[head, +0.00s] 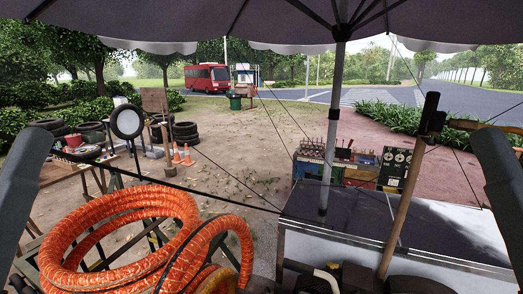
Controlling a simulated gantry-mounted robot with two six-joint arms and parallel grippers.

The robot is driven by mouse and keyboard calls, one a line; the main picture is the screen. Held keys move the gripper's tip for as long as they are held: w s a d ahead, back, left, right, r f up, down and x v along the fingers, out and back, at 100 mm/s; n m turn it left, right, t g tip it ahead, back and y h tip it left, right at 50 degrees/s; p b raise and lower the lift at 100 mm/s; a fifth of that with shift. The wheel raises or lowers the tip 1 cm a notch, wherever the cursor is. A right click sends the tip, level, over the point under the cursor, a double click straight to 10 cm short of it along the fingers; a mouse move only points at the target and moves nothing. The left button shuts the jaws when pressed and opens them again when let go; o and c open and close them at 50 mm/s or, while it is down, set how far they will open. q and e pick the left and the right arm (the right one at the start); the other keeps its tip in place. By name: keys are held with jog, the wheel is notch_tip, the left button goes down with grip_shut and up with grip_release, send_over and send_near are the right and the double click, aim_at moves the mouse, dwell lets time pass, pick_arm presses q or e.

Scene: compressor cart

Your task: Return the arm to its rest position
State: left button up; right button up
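Dark grey links of my two arms stand at the left and right edges of the head view. The left one slants from the lower left corner up to mid-height. The right one slants down to the right edge. Neither link touches anything that I can see. No fingertips of either gripper show, so I cannot see whether they hold anything.
A coiled orange hose (127,212) fills the lower left. A grey-topped cart or table (440,222) is at the lower right, with a wooden handle (406,205) leaning across it. An umbrella pole (333,120) rises mid-right. Toolboxes (356,168) stand behind; open dirt lies mid-view.

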pick_arm(q)
notch_tip(320, 180, up, 18)
jog(key=p, duration=1.4)
pick_arm(e)
notch_tip(320, 180, up, 18)
pick_arm(q)
jog(key=shift+f, duration=0.2)
pick_arm(e)
jog(key=shift+f, duration=0.2)
pick_arm(q)
notch_tip(320, 180, down, 44)
jog(key=b, duration=4.4)
jog(key=shift+f+b, duration=0.25)
jog(key=shift+b, duration=0.15)
pick_arm(e)
notch_tip(320, 180, down, 44)
jog(key=shift+f, duration=0.25)
